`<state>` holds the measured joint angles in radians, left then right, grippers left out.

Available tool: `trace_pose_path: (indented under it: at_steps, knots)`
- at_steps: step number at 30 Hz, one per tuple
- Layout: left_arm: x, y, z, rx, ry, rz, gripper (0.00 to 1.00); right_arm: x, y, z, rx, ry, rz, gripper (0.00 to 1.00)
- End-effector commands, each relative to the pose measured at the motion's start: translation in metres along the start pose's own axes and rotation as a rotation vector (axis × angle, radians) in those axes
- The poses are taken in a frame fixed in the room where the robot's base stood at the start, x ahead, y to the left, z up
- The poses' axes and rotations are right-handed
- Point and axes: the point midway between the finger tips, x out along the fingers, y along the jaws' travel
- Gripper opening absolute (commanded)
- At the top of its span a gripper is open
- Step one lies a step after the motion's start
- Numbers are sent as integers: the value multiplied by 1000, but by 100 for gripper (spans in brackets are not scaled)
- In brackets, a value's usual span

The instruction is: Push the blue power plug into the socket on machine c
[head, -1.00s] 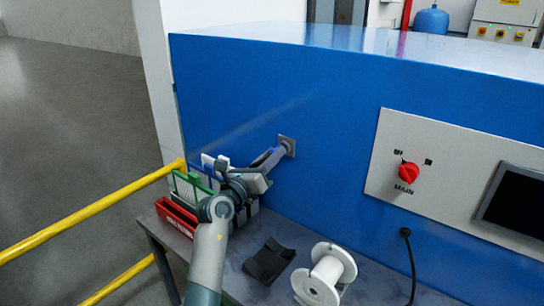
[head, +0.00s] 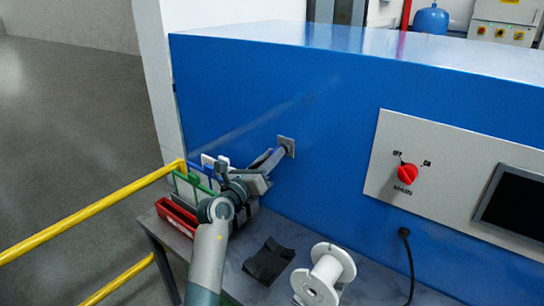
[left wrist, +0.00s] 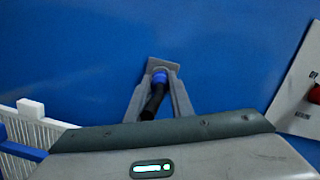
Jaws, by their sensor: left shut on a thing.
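The grey socket plate (head: 286,146) is on the blue front of the machine, and it also shows in the left wrist view (left wrist: 162,63). My left gripper (head: 278,152) is at the socket, with its fingers reaching to the plate. In the left wrist view its two fingers (left wrist: 160,98) are shut around the blue plug (left wrist: 160,77). The plug's blue end is against or very close to the socket, and its black cable end (left wrist: 153,102) points back toward my gripper. Whether the plug is fully seated cannot be seen. My right gripper does not show.
A grey table (head: 230,272) stands below, with a red bin (head: 176,217), upright boards in a rack (head: 190,187), a black piece (head: 268,261) and a white spool (head: 325,275). A yellow rail (head: 95,208) is at left. A red MAIN switch (head: 406,174) is at right.

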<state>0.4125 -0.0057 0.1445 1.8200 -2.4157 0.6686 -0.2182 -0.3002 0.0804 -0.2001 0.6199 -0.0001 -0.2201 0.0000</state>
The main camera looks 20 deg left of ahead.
Motion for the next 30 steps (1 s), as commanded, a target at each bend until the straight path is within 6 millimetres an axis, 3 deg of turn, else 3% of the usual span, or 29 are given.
trace_pose_path:
  at_steps: [30]
  knots:
    - [0,0,0,-1,0,0,0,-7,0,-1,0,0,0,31]
